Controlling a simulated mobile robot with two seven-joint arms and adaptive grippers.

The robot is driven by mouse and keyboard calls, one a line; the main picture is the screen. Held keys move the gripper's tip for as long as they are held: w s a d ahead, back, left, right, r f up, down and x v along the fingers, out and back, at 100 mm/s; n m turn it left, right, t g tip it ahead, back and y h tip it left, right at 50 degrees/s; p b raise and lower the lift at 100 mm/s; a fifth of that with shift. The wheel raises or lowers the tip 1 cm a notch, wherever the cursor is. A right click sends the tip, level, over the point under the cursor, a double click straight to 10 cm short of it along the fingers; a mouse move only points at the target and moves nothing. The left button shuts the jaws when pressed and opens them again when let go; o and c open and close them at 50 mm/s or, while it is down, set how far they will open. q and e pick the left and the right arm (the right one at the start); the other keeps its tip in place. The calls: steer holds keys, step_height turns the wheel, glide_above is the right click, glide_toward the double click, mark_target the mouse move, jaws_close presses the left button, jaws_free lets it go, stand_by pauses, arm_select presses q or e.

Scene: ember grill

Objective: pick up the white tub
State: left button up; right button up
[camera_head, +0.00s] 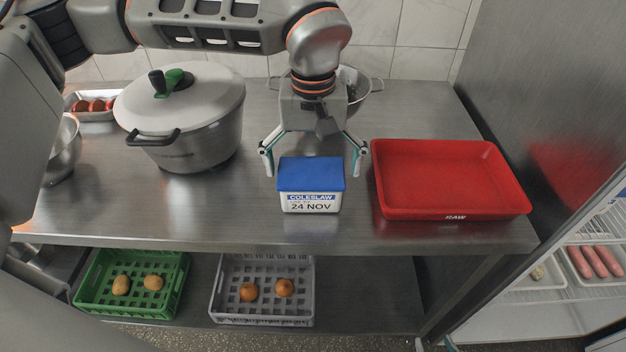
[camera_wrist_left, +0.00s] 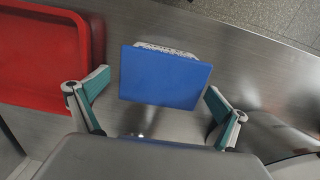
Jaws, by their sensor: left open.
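The white tub (camera_head: 310,203) has a blue lid (camera_head: 311,174) and a label reading COLESLAW 24 NOV. It stands upright on the steel counter, between the pot and the red tray. My left gripper (camera_head: 314,160) is open, with its fingers spread to either side behind the tub in the head view. In the left wrist view the blue lid (camera_wrist_left: 166,76) lies just ahead of the open fingers of my left gripper (camera_wrist_left: 155,105). I see no finger touching the tub. My right gripper is not in view.
A red tray (camera_head: 448,180) marked RAW stands close to the right of the tub. A large lidded pot (camera_head: 190,140) stands to the left, and a colander (camera_head: 368,85) sits behind my gripper. Green (camera_head: 168,300) and grey (camera_head: 262,316) crates sit on the lower shelf. The counter in front of the tub is clear.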

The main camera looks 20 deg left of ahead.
arm_select(q)
steer(key=shift+s+a+f, duration=0.1)
steer(key=shift+a+f, duration=0.05)
steer(key=shift+f, duration=2.6)
steer(key=c, duration=1.5)
